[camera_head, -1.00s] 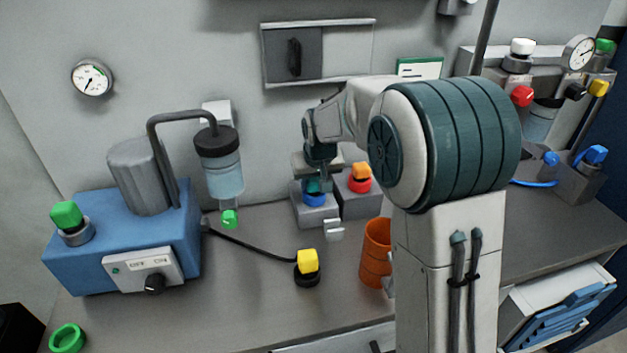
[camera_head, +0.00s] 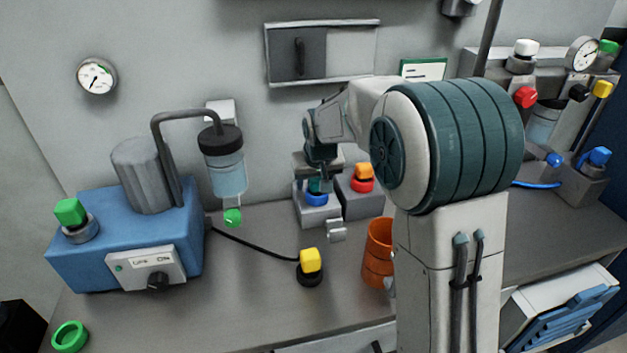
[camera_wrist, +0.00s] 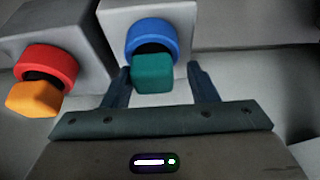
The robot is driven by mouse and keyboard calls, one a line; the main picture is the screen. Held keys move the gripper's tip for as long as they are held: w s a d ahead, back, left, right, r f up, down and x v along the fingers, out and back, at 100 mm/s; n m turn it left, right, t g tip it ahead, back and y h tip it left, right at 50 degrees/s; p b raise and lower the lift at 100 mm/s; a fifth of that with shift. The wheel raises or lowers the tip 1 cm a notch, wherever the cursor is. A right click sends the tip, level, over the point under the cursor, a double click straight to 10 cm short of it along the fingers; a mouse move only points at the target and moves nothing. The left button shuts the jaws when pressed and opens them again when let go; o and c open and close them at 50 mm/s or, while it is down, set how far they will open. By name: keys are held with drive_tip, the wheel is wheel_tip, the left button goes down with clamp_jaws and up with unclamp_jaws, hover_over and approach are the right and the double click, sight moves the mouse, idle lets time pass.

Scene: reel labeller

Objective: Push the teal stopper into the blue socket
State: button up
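The teal stopper (camera_wrist: 153,73) stands at the mouth of the blue socket (camera_wrist: 151,33) in the wrist view, overlapping the ring's near edge. How deep it sits is hard to tell. In the head view the teal stopper (camera_head: 315,186) shows as a small patch above the blue socket (camera_head: 316,199), under my gripper. My gripper (camera_wrist: 160,75) is open, with one finger on each side of the stopper. The left finger is close to it, and a wider gap shows at the right finger. The head view hides the fingertips poorly lit against the stopper.
An orange stopper (camera_wrist: 34,98) in a red socket (camera_wrist: 45,65) stands on the neighbouring grey block, close to my left finger. An orange cup (camera_head: 377,255) and a yellow-topped plug (camera_head: 309,262) stand nearer the front. The blue machine (camera_head: 100,250) is at left.

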drive_tip(key=shift+d+f, duration=0.3)
drive_tip(key=shift+d, duration=0.3)
drive_tip(key=shift+r, duration=0.1)
drive_tip(key=shift+d+r, duration=0.15)
drive_tip(key=shift+r, duration=0.2)
drive_tip(key=a+v, duration=0.1)
drive_tip(key=v, duration=1.2)
drive_tip(key=shift+s+r, duration=0.15)
drive_tip(key=shift+r, duration=0.05)
drive_tip(key=s+d+f+m, duration=0.1)
drive_tip(key=s+d+f, duration=0.1)
drive_tip(key=s, duration=0.6)
drive_tip(key=s+d+f+g+p, duration=0.1)
drive_tip(key=s+d+f, duration=0.2)
drive_tip(key=s+d, duration=0.2)
drive_tip(key=s+d+f+m+h, duration=0.1)
drive_tip(key=s+d+f, duration=0.2)
drive_tip(key=s, duration=0.9)
drive_tip(key=shift+d+m+g, duration=0.3)
drive_tip(key=shift+d, duration=0.2)
drive_tip(key=shift+c, duration=0.3)
